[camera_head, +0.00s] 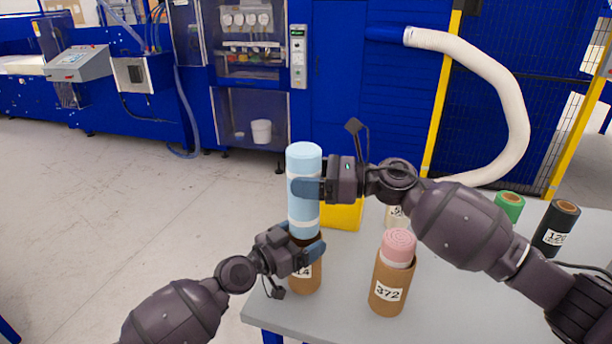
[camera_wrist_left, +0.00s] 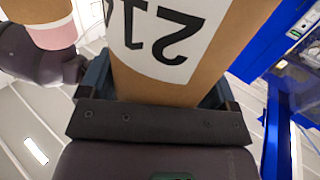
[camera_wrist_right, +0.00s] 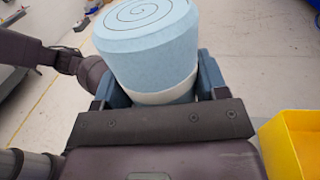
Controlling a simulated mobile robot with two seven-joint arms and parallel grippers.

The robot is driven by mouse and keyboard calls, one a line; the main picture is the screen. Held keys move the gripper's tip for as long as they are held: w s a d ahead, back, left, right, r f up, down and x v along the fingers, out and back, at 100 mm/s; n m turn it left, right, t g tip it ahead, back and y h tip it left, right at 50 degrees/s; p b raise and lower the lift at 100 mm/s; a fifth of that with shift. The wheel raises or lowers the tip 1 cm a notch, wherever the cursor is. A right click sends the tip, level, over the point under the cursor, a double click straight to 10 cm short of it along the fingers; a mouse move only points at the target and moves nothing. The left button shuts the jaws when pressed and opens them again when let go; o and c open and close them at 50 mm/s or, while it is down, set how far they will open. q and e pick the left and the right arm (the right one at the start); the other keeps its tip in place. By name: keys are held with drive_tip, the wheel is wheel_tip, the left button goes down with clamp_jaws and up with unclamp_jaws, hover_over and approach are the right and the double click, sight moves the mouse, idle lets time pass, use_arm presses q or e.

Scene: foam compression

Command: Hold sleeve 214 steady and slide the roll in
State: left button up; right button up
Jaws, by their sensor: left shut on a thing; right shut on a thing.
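Sleeve 214 (camera_head: 304,283) is a brown cardboard tube standing upright at the table's left edge. My left gripper (camera_head: 305,255) is shut around it, just below its mouth. In the left wrist view the sleeve (camera_wrist_left: 215,45) stands between the fingers, its label partly in view. The light-blue foam roll (camera_head: 303,163) with a white band is upright directly above the sleeve. My right gripper (camera_head: 306,189) is shut around its middle. The right wrist view shows the roll's (camera_wrist_right: 150,50) spiral top. The roll's lower end meets the sleeve's mouth; I cannot tell how deep it sits.
Sleeve 372 (camera_head: 388,290) with a pink roll (camera_head: 399,247) stands to the right on the grey table (camera_head: 345,300). A yellow bin (camera_head: 343,217) is behind.

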sight(318, 222)
drive_tip(key=shift+f, duration=1.65)
drive_tip(key=shift+f, duration=0.1)
drive_tip(key=shift+s+f, duration=0.1)
drive_tip(key=shift+f, duration=0.35)
drive_tip(key=shift+s+a+f, duration=0.1)
drive_tip(key=shift+s+f, duration=0.05)
drive_tip(key=shift+f, duration=0.8)
drive_tip(key=shift+s+d+f, duration=0.1)
drive_tip(key=shift+s+f, duration=0.1)
drive_tip(key=shift+f, duration=0.7)
drive_tip(key=shift+s+a+f, duration=0.1)
drive_tip(key=shift+s+f, duration=0.05)
drive_tip(key=shift+f, duration=0.8)
drive_tip(key=shift+r, duration=0.1)
drive_tip(key=shift+w+r, duration=0.25)
drive_tip(key=shift+r, duration=1.05)
drive_tip(key=shift+w+r, duration=0.25)
drive_tip(key=shift+r, duration=3.05)
